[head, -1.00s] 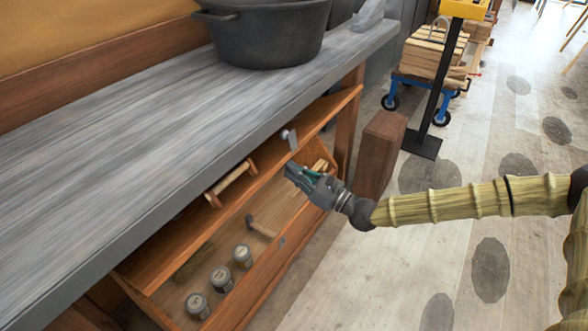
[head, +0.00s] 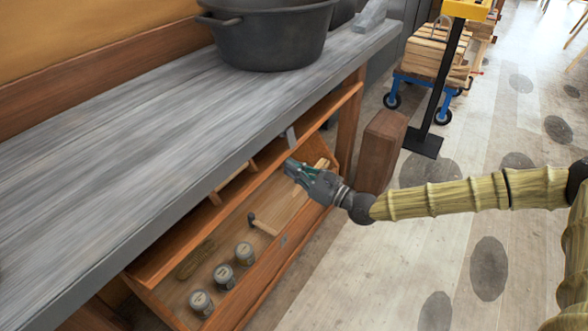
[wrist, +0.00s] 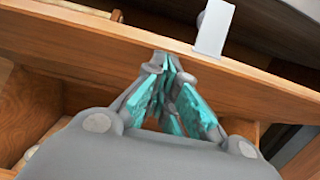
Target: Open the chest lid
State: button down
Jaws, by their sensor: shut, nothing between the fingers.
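The wooden chest (head: 262,283) stands under the grey workbench, and its inside shows in the head view. Its lid (head: 175,245) is raised part way, with its upper part hidden by the bench edge. The lid's bar handle (head: 232,178) is partly covered by that edge. A pale metal hasp (head: 291,137) hangs on the lid and also shows in the wrist view (wrist: 214,28). My gripper (head: 289,166) is shut and empty, at the lid's front edge right of the handle. In the wrist view its fingertips (wrist: 163,62) overlap the lid board (wrist: 90,50); contact is unclear.
Inside the chest are several jars (head: 223,277), a hammer (head: 262,226) and a rope coil (head: 195,260). The bench top (head: 130,150) overhangs the lid. A black pot (head: 268,40) stands on it. A brown wooden post (head: 380,150) stands beyond my gripper.

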jog(key=f+v, duration=0.3)
jog(key=v, duration=1)
jog(key=s+a+f+n+g+h, duration=0.1)
jog(key=s+a+f+n+g, duration=0.5)
jog(key=s, duration=0.5)
jog(key=s+a+f+n+g+h, duration=0.1)
jog(key=s+a+f+n+g, duration=0.2)
jog(key=s+a+f+g, duration=0.55)
jog(key=s+d+f+n+g+h, duration=0.1)
jog(key=s+d+f+n+h, duration=0.1)
jog(key=s+f, duration=0.3)
jog(key=s+d+f+n+h, duration=0.2)
jog(key=s+h, duration=0.1)
jog(key=s, duration=0.5)
jog(key=s+d+f+n+t+h, duration=0.1)
jog(key=s+d+f+n+h, duration=0.25)
jog(key=d, duration=0.45)
jog(key=s+d+f+n+h, duration=0.3)
jog(key=d+n+h, duration=0.15)
jog(key=d, duration=0.25)
jog(key=w+d+r+n+t, duration=0.3)
jog(key=d+n, duration=0.1)
jog(key=d, duration=0.1)
notch_tip(320, 180, up, 13)
jog(key=p, duration=1.4)
jog(key=shift+w+h, duration=0.15)
jog(key=shift+h, duration=0.25)
